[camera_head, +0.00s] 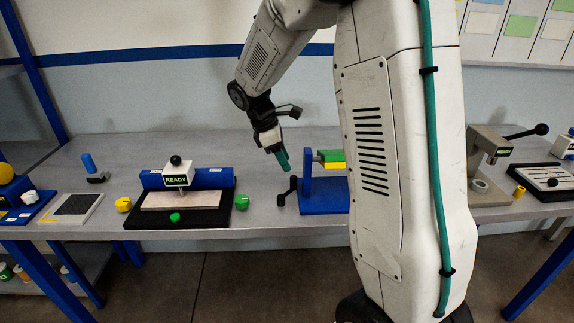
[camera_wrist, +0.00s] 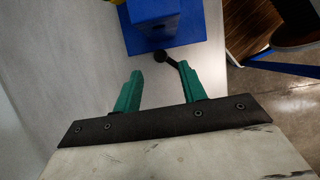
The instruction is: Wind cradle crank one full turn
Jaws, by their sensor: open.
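The cradle (camera_head: 322,197) is a blue stand on the bench with a green and yellow part at its top, partly hidden by my arm. Its black crank (camera_head: 287,191) sticks out on the left side. In the wrist view the blue cradle (camera_wrist: 165,25) is at the top, and the crank's black knob (camera_wrist: 160,56) and arm show just ahead of the right fingertip. My gripper (camera_head: 283,160) is above and slightly left of the crank, with green fingers. In the wrist view my gripper (camera_wrist: 160,75) is open with nothing between its fingers. I cannot tell whether a finger touches the crank.
A lever press (camera_head: 490,160) stands right. The bench behind my gripper is clear.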

